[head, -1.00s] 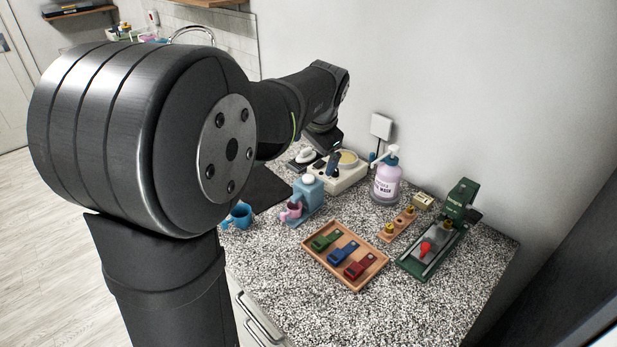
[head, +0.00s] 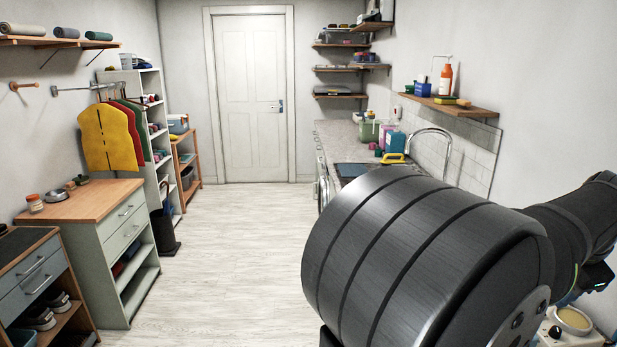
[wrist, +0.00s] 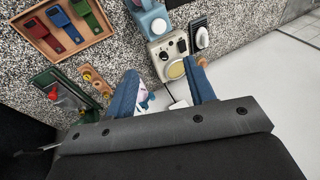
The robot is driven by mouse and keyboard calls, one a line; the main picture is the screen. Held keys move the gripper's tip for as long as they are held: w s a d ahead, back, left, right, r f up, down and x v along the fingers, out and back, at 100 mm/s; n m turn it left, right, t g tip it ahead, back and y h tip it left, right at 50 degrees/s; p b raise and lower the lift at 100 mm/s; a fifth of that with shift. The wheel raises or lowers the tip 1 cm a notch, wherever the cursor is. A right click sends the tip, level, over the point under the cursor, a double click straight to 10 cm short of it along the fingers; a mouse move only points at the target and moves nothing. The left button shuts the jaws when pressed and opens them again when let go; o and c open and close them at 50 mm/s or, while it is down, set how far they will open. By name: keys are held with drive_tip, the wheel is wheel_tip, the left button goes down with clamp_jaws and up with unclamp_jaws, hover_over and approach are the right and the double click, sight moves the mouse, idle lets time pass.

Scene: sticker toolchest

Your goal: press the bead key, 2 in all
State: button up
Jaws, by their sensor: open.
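A cream-coloured machine (wrist: 157,47) with a round yellowish pad and dark knobs lies under my gripper in the wrist view. Its pad end also shows at the lower right corner of the head view (head: 575,319). I cannot make out which part is the bead key. My gripper (wrist: 161,68) is open and empty, its two blue fingers apart, with the machine's pad seen between and beyond them. The fingers do not visibly touch the machine. My arm fills the lower right of the head view and hides most of the near counter.
In the wrist view, a blue dispenser (wrist: 152,22) stands beside the machine, and a dark base with a white handle (wrist: 202,38) on its other side. A wooden tray (wrist: 32,32) of coloured clips, a green press (wrist: 48,78) and a peg block (wrist: 96,82) sit left. A white wall is right.

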clamp_jaws()
idle(1.3)
